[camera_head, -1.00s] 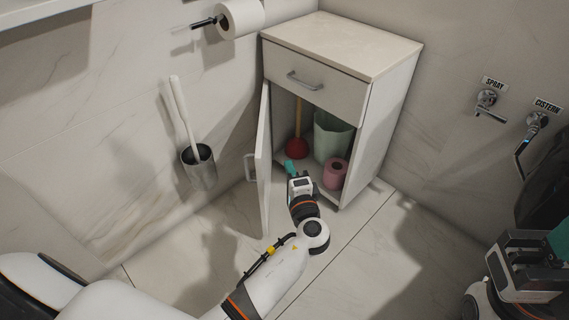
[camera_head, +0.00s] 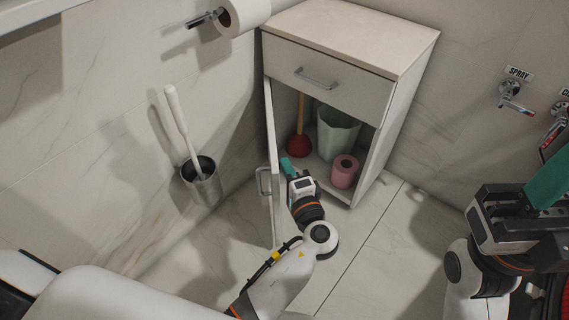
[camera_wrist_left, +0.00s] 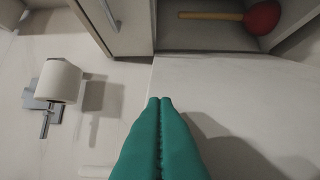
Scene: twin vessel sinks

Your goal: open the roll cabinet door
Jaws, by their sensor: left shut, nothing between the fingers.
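The cabinet door (camera_head: 270,150) stands swung wide open at the left side of the white cabinet (camera_head: 395,130). Its handle (camera_head: 263,181) is on the door's outer face, at the left. My left gripper (camera_head: 288,166) is at the cabinet opening, just right of the door's inner face. Its teal fingers (camera_wrist_left: 160,135) are shut together with nothing between them, in front of the door's pale inner face (camera_wrist_left: 230,85) in the left wrist view. I cannot tell whether they touch it. My right gripper (camera_head: 545,180) is at the right edge, its fingertips partly cut off.
Inside the cabinet are a red plunger (camera_head: 299,144), a pale green bin (camera_head: 337,133) and a pink roll (camera_head: 344,171). A closed drawer (camera_head: 325,82) is above. A toilet brush holder (camera_head: 201,181) and a paper roll (camera_head: 243,14) are on the left wall.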

